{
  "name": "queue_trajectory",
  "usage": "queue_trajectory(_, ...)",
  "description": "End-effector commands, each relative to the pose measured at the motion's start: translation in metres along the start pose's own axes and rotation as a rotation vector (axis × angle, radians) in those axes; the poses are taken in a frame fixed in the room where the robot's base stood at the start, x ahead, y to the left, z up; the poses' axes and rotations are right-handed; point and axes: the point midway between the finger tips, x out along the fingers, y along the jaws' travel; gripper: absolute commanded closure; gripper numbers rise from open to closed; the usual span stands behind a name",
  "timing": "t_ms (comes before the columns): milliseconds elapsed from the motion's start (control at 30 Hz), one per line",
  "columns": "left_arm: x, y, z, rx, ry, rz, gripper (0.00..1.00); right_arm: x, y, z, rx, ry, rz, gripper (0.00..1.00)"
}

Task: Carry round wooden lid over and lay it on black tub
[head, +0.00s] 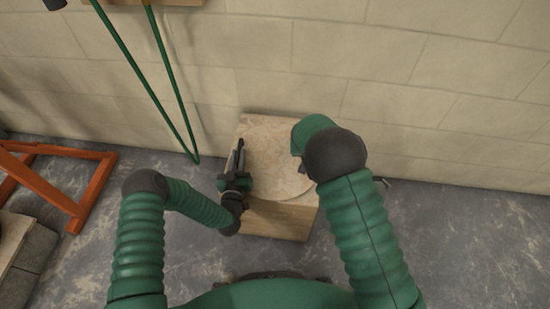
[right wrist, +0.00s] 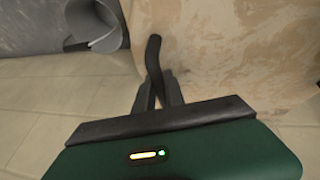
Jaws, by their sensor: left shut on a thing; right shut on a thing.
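The round wooden lid (head: 272,150), pale with a swirled grain, appears over the top of a wooden block (head: 268,220) in the head view; I cannot tell whether it touches it. My left gripper (head: 239,158) is shut at the lid's left edge. My right arm hides the lid's right edge and my right gripper in the head view. In the right wrist view my right gripper (right wrist: 157,88) is shut on a dark bar, apparently a handle (right wrist: 154,55), beside the lid's swirled surface (right wrist: 230,50). I cannot identify the black tub in either view.
A block wall (head: 430,90) stands behind the wooden block. An orange frame (head: 85,200) stands at the left, and a green looped hose or cord (head: 180,100) hangs down the wall. A grey round hollow object (right wrist: 95,25) shows in the right wrist view. Floor at the right is clear.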

Motion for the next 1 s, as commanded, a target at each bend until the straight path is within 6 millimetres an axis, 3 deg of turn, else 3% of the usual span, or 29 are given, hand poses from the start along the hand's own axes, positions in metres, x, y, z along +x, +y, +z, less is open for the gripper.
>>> queue_trajectory(267,0.0,0.002,-0.004,-0.003,0.002,0.003,1.0,-0.004,-0.003,-0.002,-0.001,0.002,-0.005,1.0)
queue_trajectory(667,0.0,0.012,-0.051,-0.003,0.002,0.004,1.0,-0.047,0.007,-0.019,-0.001,0.002,-0.005,1.0)
queue_trajectory(1000,0.0,0.012,-0.05,-0.004,0.002,0.005,1.0,-0.046,0.006,-0.019,-0.001,0.002,-0.005,1.0)
